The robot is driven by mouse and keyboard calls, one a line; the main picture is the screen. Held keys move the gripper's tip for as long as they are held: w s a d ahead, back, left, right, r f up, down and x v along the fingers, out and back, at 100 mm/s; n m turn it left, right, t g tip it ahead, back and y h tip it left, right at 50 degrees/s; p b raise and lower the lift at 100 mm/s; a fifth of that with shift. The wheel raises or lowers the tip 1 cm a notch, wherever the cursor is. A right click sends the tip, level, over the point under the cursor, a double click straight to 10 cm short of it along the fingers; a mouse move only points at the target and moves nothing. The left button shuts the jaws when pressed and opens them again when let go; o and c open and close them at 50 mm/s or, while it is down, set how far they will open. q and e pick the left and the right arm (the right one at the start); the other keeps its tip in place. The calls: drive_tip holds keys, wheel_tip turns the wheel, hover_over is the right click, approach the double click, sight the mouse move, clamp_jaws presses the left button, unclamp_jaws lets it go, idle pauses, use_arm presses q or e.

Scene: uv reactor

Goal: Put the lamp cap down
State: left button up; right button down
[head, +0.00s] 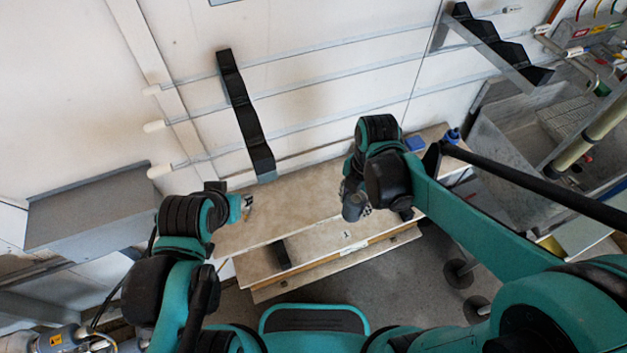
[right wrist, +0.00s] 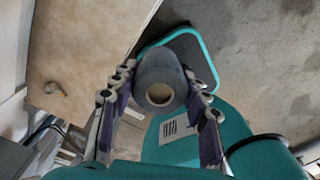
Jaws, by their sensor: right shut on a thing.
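The lamp cap (right wrist: 160,82) is a dark grey cylinder with a round opening that shows a pale inside. In the right wrist view it sits between the fingers of my right gripper (right wrist: 161,92), which is shut on it. In the head view the right gripper (head: 356,200) holds the grey cap (head: 353,208) above the right part of the bench (head: 300,200). My left gripper (head: 247,201) is at the bench's left end, small and partly hidden by its own wrist; its jaw state is unclear.
A small yellowish ring-like object (right wrist: 54,89) lies on the bench top in the right wrist view. Blue items (head: 414,143) stand at the bench's back right. A black wall bracket (head: 246,115) rises behind. The bench middle between my arms is clear.

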drive_tip(key=shift+s+d+r, duration=0.4)
drive_tip(key=shift+d+r, duration=0.05)
drive_tip(key=shift+d+h, duration=0.1)
drive_tip(key=shift+h, duration=0.2)
drive_tip(key=w+a+f+b, duration=0.2)
drive_tip(key=a+f, duration=0.1)
drive_tip(key=w+a+f+b, duration=0.2)
drive_tip(key=a+f, duration=0.1)
drive_tip(key=f, duration=0.1)
drive_tip(key=w+a+f+b, duration=0.2)
drive_tip(key=a+f, duration=0.1)
drive_tip(key=f, duration=0.1)
drive_tip(key=shift+w+a+b, duration=0.1)
drive_tip(key=shift+w+b, duration=0.3)
drive_tip(key=shift+r, duration=0.1)
drive_tip(key=c, duration=0.8)
unclamp_jaws()
drive_tip(key=shift+o, duration=0.2)
